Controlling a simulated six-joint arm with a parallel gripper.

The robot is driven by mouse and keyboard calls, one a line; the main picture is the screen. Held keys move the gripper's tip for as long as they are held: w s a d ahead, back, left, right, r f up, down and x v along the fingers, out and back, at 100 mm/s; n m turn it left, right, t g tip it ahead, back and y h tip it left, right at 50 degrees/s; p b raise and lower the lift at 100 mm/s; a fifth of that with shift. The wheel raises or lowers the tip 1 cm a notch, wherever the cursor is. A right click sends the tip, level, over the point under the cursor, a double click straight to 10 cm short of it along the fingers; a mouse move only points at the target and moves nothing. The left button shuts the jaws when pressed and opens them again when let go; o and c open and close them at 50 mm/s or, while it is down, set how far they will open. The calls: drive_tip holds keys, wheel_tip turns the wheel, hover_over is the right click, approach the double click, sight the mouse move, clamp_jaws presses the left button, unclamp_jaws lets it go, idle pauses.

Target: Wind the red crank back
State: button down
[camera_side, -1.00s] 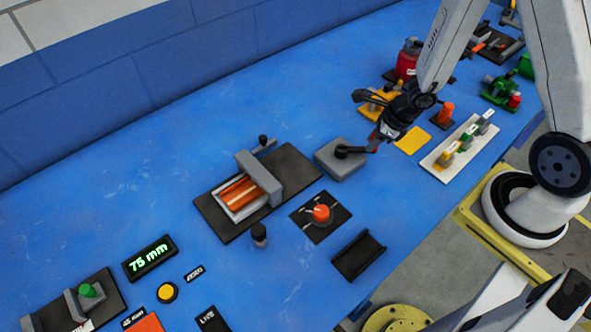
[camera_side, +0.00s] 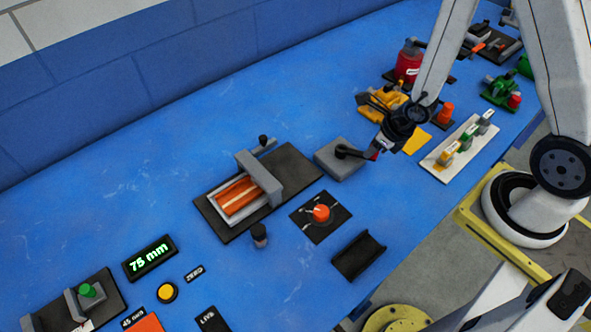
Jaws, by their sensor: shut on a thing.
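The crank is on a grey box (camera_side: 338,160) near the middle of the side view. Its black arm (camera_side: 352,153) reaches right from a dark round hub on the box. A small red part (camera_side: 374,150) shows at the arm's outer end, mostly hidden by my gripper. My gripper (camera_side: 377,148) comes down from the upper right and is shut on the crank's handle.
Left of the box, a black base (camera_side: 300,165) carries a grey bridge over a tray with an orange block. A red knob (camera_side: 321,212) stands in front. A white board (camera_side: 437,170) with several levers is to the right.

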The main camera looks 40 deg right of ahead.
drive_tip(key=shift+w+r, duration=0.1)
drive_tip(key=shift+w, duration=0.05)
drive_tip(key=shift+c, duration=2.1)
unclamp_jaws()
drive_tip(key=shift+d+n, duration=0.25)
drive_tip(key=shift+n, duration=0.15)
drive_tip(key=shift+w+d+n+y, duration=0.3)
drive_tip(key=shift+n+y, duration=0.1)
drive_tip(key=shift+n, duration=0.2)
